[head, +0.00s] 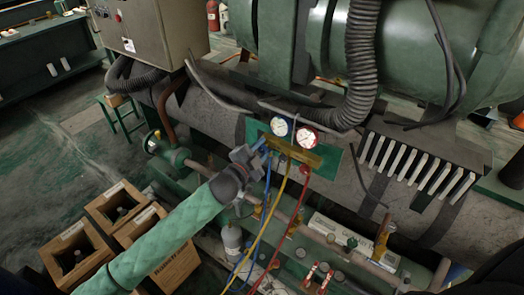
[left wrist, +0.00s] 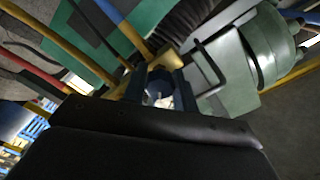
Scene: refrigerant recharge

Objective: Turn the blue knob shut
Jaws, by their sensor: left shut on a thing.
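The blue knob (head: 260,144) is at the left end of the brass gauge manifold (head: 292,151), which hangs in front of a green panel. My left gripper (head: 248,156) reaches it from the lower left and is shut on it. In the left wrist view the gripper's fingers (left wrist: 160,97) stand on either side of the blue knob (left wrist: 159,76), which they partly hide. Its turned angle cannot be told. My right gripper is not in view.
Two gauges, one blue-rimmed (head: 279,126) and one red (head: 307,138), sit above the manifold. Blue, yellow (head: 268,222) and red (head: 292,222) hoses hang below it. Open wooden crates (head: 118,204) stand at the lower left. A thick black corrugated hose (head: 361,62) runs above.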

